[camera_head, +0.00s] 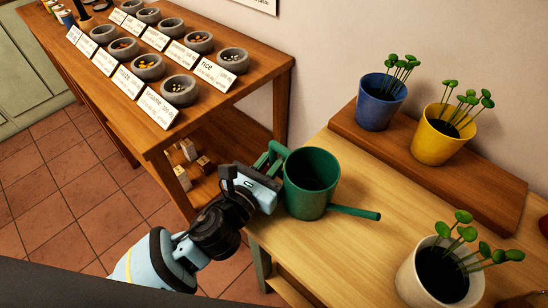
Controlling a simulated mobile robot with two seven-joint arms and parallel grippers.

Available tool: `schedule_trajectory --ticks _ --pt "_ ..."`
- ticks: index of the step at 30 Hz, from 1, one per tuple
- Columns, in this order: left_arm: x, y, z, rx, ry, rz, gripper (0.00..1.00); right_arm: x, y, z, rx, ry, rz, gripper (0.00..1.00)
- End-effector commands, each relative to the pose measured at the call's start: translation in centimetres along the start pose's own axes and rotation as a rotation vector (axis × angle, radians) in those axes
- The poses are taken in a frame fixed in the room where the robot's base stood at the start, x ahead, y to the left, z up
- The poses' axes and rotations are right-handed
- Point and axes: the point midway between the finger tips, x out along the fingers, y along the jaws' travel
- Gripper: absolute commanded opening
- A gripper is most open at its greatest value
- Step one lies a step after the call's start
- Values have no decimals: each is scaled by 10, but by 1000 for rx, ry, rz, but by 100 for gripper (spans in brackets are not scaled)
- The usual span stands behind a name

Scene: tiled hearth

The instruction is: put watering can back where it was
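The green watering can (309,187) is upright over the left part of the light wooden table (375,248). Its spout points right and its handle points left. I cannot tell whether its base touches the table. My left gripper (268,172) is at the handle and looks shut on it. The gripper body hides the handle's lower part, and the fingertips are mostly hidden. My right gripper is not in view.
A raised board (440,170) holds a blue pot (378,108) and a yellow pot (435,143) with seedlings. A white pot (437,278) stands front right. A darker table (140,119) at left carries labelled seed bowls. Bare tabletop lies right of the can.

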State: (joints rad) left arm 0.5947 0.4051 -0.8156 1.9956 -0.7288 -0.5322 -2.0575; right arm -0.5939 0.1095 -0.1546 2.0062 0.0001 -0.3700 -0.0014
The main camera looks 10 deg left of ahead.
Motion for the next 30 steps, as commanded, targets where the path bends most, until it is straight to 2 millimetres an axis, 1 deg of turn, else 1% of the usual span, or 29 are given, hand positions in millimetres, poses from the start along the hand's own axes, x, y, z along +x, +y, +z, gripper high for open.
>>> schedule_trajectory --ticks 1,3,8,9,13,20,23,26,30 --pt "0 0 3 0 -5 0 0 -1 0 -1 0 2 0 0" --pt "0 0 4 0 -5 -1 0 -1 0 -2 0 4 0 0" --pt "0 0 0 0 -4 -1 0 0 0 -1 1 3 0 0" --pt "0 0 0 1 -2 0 21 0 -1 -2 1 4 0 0" --pt "0 0 0 1 -3 0 37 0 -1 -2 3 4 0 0" --pt "0 0 0 1 -3 0 37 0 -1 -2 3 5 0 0" --pt "0 0 3 1 -4 0 37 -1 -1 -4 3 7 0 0" --pt "-8 0 2 1 -1 0 37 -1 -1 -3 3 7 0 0" --pt "-31 0 1 1 0 -2 37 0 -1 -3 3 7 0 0"
